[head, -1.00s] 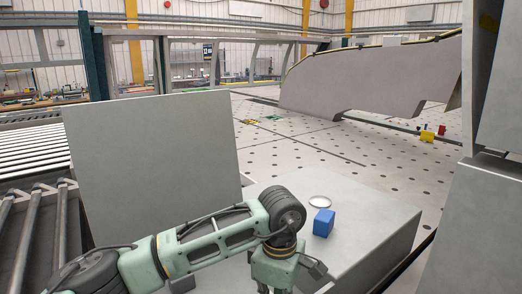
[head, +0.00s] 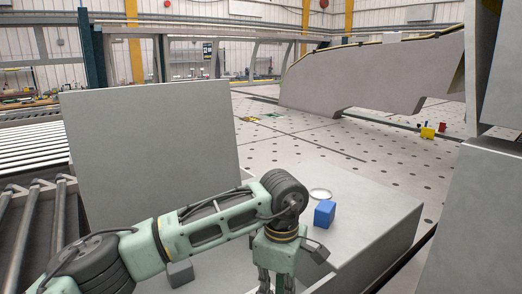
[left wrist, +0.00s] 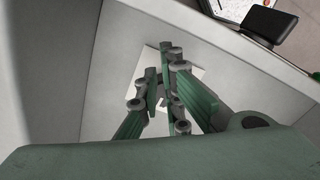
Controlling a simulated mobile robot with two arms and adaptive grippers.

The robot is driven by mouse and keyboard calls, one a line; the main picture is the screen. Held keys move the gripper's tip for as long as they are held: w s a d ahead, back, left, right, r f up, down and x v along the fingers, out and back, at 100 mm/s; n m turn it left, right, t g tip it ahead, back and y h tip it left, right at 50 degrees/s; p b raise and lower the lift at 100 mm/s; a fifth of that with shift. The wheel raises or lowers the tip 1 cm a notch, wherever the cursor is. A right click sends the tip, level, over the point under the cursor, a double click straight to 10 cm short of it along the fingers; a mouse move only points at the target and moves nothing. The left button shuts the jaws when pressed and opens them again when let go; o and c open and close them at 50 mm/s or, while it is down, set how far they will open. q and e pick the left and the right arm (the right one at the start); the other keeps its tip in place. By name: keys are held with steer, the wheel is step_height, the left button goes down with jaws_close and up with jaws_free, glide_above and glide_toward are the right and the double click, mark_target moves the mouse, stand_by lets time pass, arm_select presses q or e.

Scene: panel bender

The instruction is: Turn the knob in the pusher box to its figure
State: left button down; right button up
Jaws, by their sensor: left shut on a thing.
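My left gripper (head: 274,286) is at the bottom of the head view, in front of the grey box (head: 365,215), with its fingertips at or below the picture edge. In the left wrist view the gripper (left wrist: 164,88) points at a pale square plate (left wrist: 196,72) in a grey recess. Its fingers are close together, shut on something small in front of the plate. I take this to be the knob, but the fingers hide nearly all of it. No figure can be read on the plate. My right gripper is not in view.
A blue block (head: 324,214) and a pale ring (head: 320,194) lie on the grey box's top. A tall grey panel (head: 150,150) stands behind my left arm. Rollers (head: 35,225) lie at the left. A dark object (left wrist: 268,22) shows beyond the recess edge.

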arm_select(q)
steer(key=shift+d+f, duration=0.15)
steer(key=shift+f, duration=0.35)
stand_by(0.3)
step_height(320, 180, up, 6)
steer(key=p, duration=0.2)
steer(key=shift+w+d, duration=0.25)
steer(key=shift+w, duration=0.1)
